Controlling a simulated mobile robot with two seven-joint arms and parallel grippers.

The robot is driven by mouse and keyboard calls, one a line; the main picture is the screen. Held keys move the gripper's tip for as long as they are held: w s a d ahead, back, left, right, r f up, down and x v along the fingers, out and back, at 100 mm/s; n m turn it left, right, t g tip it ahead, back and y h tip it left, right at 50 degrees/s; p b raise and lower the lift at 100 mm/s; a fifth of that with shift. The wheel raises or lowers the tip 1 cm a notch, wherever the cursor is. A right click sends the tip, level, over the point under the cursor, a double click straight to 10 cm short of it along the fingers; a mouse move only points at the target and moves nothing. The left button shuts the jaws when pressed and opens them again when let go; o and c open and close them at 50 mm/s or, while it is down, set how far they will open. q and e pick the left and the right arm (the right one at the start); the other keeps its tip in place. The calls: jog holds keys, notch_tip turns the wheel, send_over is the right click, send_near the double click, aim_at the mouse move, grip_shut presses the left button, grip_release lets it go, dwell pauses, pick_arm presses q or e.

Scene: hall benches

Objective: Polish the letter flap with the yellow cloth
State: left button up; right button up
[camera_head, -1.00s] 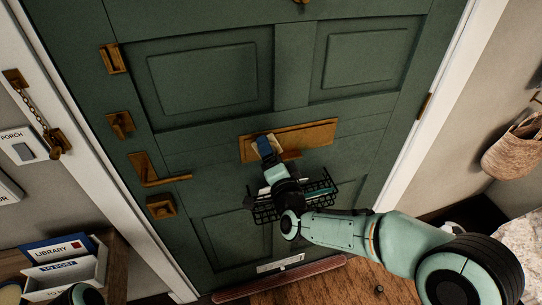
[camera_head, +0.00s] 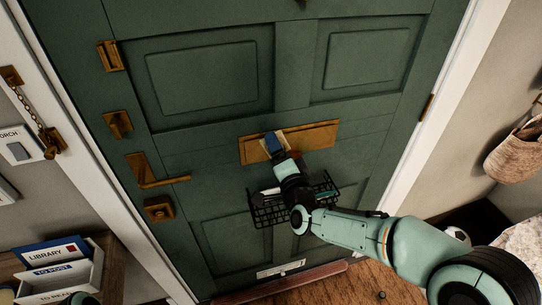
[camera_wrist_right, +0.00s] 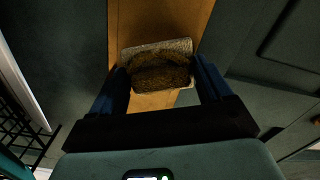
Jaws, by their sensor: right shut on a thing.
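The brass letter flap (camera_head: 318,135) is a wide plate across the middle of the green door. It also fills the top middle of the right wrist view (camera_wrist_right: 155,22). My right gripper (camera_head: 271,146) is at the flap's left half, its blue fingers shut on the yellow cloth. The cloth (camera_wrist_right: 158,60) shows between the fingertips in the right wrist view as a pale folded pad with a dark brown patch, against the flap. I cannot tell how firmly it touches. In the head view my gripper mostly hides the cloth.
A black wire basket (camera_head: 268,212) hangs on the door below the flap, close under my right arm. A brass lever handle (camera_head: 150,172) is to the left. A letter rack (camera_head: 62,272) stands at lower left, and a woven basket (camera_head: 515,155) hangs at right.

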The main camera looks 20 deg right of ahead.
jog(key=shift+w+d+b, duration=0.1)
jog(key=shift+d+b, duration=0.7)
jog(key=shift+a, duration=2)
jog(key=shift+r, duration=0.1)
jog(key=shift+s+a, duration=0.1)
jog(key=shift+s, duration=0.65)
jog(key=shift+s+d+b, duration=0.2)
jog(key=shift+s+b, duration=0.35)
jog(key=shift+s, duration=1.6)
jog(key=shift+f, duration=0.2)
